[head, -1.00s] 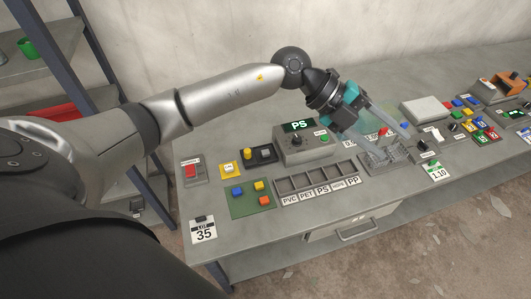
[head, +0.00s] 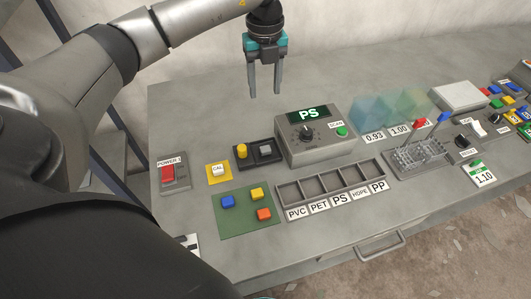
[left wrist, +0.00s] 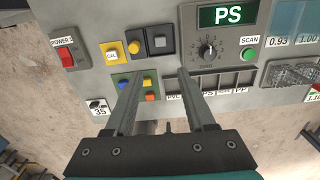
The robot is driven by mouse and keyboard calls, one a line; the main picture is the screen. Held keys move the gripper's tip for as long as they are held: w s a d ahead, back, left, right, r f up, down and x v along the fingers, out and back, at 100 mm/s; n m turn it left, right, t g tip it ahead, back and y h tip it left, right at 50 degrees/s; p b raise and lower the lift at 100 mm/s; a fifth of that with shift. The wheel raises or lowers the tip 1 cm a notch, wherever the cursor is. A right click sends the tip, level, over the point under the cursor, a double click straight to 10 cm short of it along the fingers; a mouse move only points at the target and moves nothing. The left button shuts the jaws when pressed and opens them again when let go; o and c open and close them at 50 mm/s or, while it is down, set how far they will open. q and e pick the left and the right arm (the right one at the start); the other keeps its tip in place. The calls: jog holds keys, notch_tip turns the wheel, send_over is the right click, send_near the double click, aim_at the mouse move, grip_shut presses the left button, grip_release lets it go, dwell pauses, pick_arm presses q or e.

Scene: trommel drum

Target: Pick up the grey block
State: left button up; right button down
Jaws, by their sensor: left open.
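The small grey block (head: 265,150) sits in a black holder (head: 266,161) on the bench, beside the yellow cylinder (head: 242,150). In the left wrist view the grey block (left wrist: 160,41) shows beyond the fingertips, between their lines. My left gripper (head: 265,94) is open and empty, pointing down above the bench, behind and higher than the block. In the left wrist view its two fingers (left wrist: 159,76) stand apart with nothing between them. My right gripper is in neither view.
The grey box (head: 315,140) with the PS display stands just right of the block. A green mat (head: 245,232) with coloured blocks lies in front, beside a labelled divided tray (head: 333,187). A yellow CAL pad (head: 218,173) and red power switch (head: 168,175) are left. The bench behind is clear.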

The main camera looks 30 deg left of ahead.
pick_arm(q)
jog(key=b, duration=0.5)
send_over(265, 148)
notch_tip(265, 148, down, 6)
notch_tip(265, 148, down, 11)
jog(key=shift+w+r+b, duration=0.15)
jog(key=shift+r+b, duration=0.05)
jog(key=shift+b, duration=0.7)
notch_tip(265, 148, down, 5)
jog(key=shift+d+f+b, duration=0.1)
jog(key=shift+f+b, duration=0.05)
jog(key=shift+b, duration=0.4)
grip_shut()
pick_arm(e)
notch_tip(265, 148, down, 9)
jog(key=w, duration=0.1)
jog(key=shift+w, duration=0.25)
